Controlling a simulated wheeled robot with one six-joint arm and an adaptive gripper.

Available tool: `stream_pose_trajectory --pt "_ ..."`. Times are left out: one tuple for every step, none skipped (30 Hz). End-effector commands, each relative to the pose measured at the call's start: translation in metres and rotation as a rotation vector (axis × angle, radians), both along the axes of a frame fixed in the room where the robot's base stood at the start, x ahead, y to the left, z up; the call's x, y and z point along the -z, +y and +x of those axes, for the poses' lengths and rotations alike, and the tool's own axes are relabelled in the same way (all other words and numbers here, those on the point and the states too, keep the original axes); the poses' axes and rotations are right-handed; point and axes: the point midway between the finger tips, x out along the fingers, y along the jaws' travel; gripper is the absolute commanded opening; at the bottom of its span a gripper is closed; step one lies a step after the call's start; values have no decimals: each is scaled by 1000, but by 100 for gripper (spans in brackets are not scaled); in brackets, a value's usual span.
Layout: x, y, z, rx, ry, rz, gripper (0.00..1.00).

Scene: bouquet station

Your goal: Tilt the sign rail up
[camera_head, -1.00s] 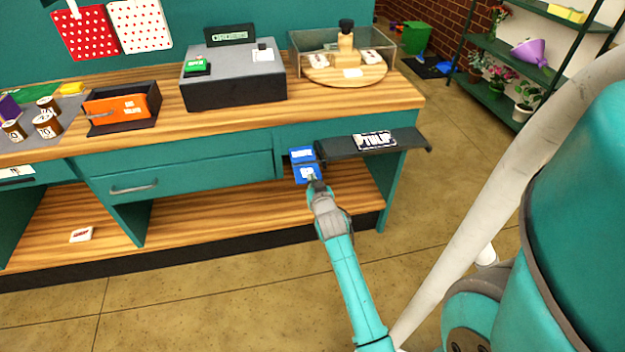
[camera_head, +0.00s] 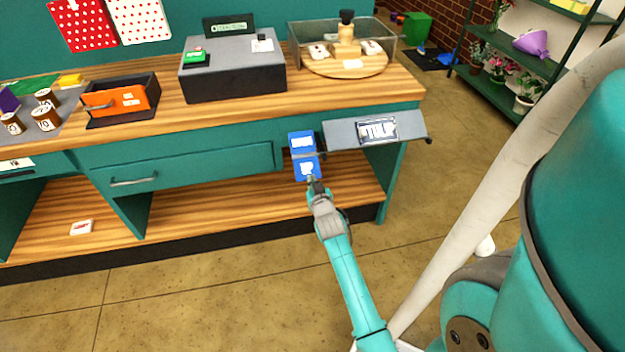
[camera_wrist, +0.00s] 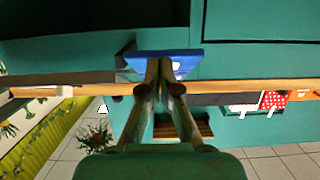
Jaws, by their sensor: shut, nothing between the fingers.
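The sign rail (camera_head: 345,138) is a grey panel at the counter's front right, with a dark-framed, white-lettered label (camera_head: 377,130) on it. Its face is tilted and shows broadly to the head camera. A blue plate (camera_head: 304,142) with white labels joins the rail's left end. My gripper (camera_head: 314,184) is at the lower end of the blue plate, its fingers shut and empty. In the wrist view the fingertips (camera_wrist: 165,64) are against or just in front of the blue plate (camera_wrist: 190,58); exact contact is hidden.
A teal drawer (camera_head: 190,168) with a metal handle is left of the plate. The wooden counter (camera_head: 225,115) above holds a grey register box (camera_head: 235,78), an orange box (camera_head: 118,100) and a glass case (camera_head: 343,45). A wooden shelf (camera_head: 230,206) lies below. The floor in front is clear.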

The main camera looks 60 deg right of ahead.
Motion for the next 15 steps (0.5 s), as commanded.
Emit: stream_pose_trajectory --pt "2 -1 0 0 0 0 0" --pt "3 -1 1 0 0 0 0" --pt "4 -1 1 0 0 0 0" --pt "5 -1 1 0 0 0 0" --pt "6 -2 1 0 1 1 0" --pt "7 -2 1 0 1 1 0" --pt "8 -2 2 0 1 1 0" --pt "9 -2 2 0 0 0 0" --pt "9 -2 2 0 0 0 0" --pt "10 -3 2 0 0 0 0" --pt "11 -3 2 0 0 0 0" --pt "11 -3 2 0 1 1 0" --pt "12 -3 3 0 1 1 0" --pt "12 -3 3 0 1 1 0" --pt "13 -3 3 0 1 2 0"
